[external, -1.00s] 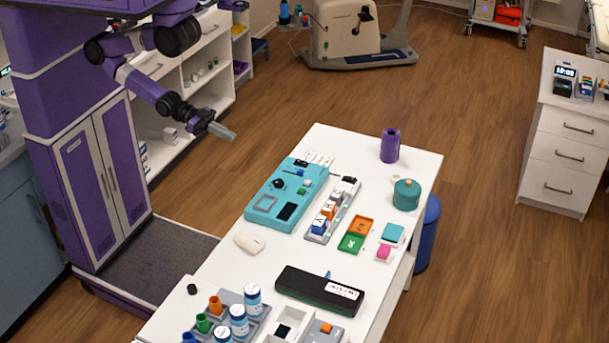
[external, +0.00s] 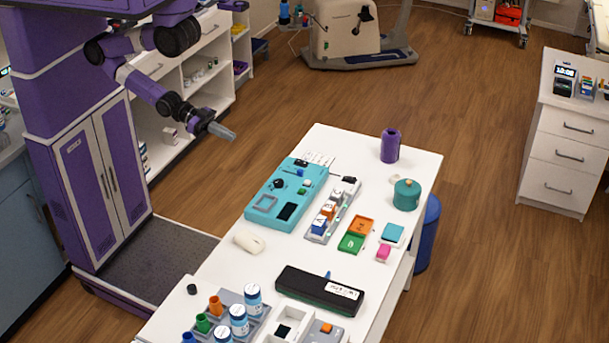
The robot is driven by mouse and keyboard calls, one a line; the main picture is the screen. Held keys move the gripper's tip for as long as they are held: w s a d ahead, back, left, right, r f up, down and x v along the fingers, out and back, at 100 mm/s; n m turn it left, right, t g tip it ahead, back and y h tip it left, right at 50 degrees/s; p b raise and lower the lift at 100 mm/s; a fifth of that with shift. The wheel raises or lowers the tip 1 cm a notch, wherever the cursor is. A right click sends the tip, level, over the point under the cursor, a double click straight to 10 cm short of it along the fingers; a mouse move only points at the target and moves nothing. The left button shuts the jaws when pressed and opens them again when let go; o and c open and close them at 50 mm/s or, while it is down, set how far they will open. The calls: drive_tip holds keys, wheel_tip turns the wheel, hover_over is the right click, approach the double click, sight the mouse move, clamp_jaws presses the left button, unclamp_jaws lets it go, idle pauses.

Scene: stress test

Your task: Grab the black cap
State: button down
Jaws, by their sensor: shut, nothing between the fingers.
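A small black cap (external: 192,289) stands on the near left part of the white table (external: 215,265), close to its left edge. My gripper (external: 232,135) is at the end of the purple arm, up and to the left of the table's far end. It is shut and empty, well apart from the cap. Nothing covers the cap in this view.
A rack of coloured tubes and white-capped bottles (external: 238,320) stands just right of the cap. A long black case (external: 318,291), a white rounded object (external: 249,242) and a teal board (external: 262,205) lie farther along. The table around the cap is bare.

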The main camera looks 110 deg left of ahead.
idle(0.4)
drive_tip(key=c, duration=1.1)
unclamp_jaws()
